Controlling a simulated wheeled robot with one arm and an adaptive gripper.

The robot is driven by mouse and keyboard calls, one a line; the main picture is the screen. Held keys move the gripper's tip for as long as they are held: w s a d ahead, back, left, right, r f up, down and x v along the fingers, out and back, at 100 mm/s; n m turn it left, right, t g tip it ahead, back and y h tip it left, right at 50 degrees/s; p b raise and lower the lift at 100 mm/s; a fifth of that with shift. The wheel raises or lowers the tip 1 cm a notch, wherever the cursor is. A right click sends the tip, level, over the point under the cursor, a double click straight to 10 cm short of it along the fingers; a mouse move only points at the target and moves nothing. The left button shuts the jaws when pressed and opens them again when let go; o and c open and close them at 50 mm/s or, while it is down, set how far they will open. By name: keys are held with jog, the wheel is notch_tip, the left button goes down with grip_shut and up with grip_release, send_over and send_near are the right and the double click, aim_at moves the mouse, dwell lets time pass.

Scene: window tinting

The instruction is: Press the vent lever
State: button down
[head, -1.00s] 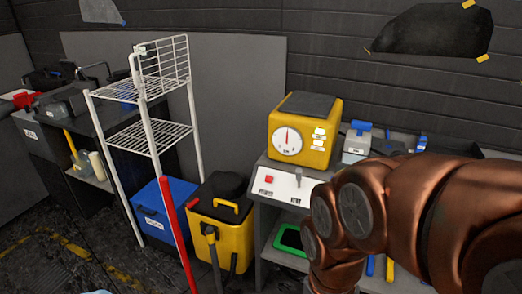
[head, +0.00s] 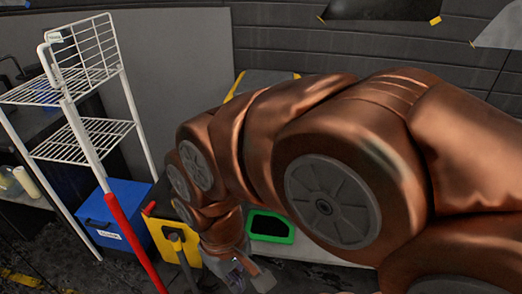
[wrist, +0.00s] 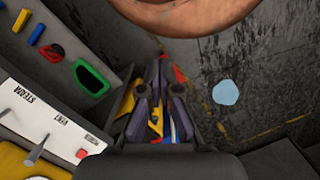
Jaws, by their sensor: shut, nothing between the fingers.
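In the wrist view, the vent lever (wrist: 37,150) is a grey stick standing on a white control panel (wrist: 12,98) at the left, in line with a VENT label. My gripper (wrist: 163,88) is shut and empty, to the right of the panel and apart from the lever. It points down past the panel's edge, towards the floor. In the head view my arm hides the panel and lever, and most of the yellow machine (head: 262,77).
A white wire rack (head: 92,129), a red-sleeved pole (head: 133,240), a blue box (head: 112,212) and a yellow bucket (head: 166,243) crowd the left. Open floor (wrist: 240,60) shows at the right in the wrist view.

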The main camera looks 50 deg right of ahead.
jog(key=w+d+r+m+t+b, duration=0.1)
jog(key=w+d+r+m+b, duration=0.2)
jog(key=w+d, duration=0.55)
jog(key=w+d+r+m+t, duration=0.1)
jog(key=w+d+r+m, duration=0.3)
jog(key=w, duration=0.7)
jog(key=w+d+r+m+b, duration=0.1)
jog(key=d+m, duration=0.2)
jog(key=d, duration=0.9)
jog(key=w+d+r+m+b, duration=0.1)
jog(key=w+d+m, duration=0.1)
jog(key=d, duration=0.9)
jog(key=shift+w+d+r+m+t+b, duration=0.15)
jog(key=shift+d+r+m+t+b, duration=0.25)
jog(key=shift+m, duration=0.2)
jog(key=shift+f, duration=0.1)
